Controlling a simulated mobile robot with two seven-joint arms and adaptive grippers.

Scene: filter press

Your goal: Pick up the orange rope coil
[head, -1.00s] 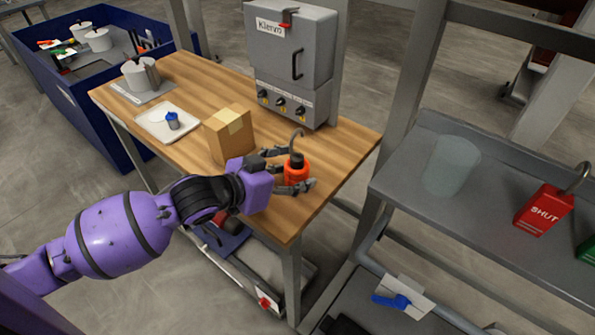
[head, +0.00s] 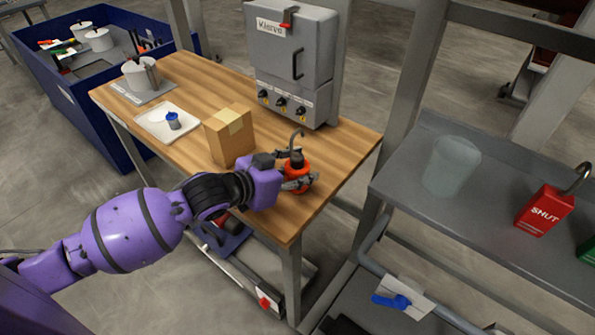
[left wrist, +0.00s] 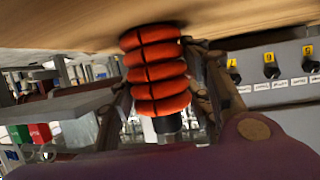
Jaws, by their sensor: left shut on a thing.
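The orange rope coil (head: 297,178) stands on the wooden table near its right front corner, with a grey hook rising from its top. In the left wrist view the coil (left wrist: 157,72) shows as stacked orange rings with dark bands, between my fingers and against the wooden surface. My left gripper (head: 299,180) is shut on the coil, its fingers on either side of it. The palm and fingers hide part of the coil in the head view. My right gripper is not in view.
A cardboard box (head: 229,137) stands close to the left of the coil. A grey cabinet (head: 293,62) stands behind it. A white tray (head: 155,122) with a blue-topped item is farther left. A grey bench (head: 470,210) with a clear cylinder (head: 451,166) and a red SHUT block (head: 545,209) is at right.

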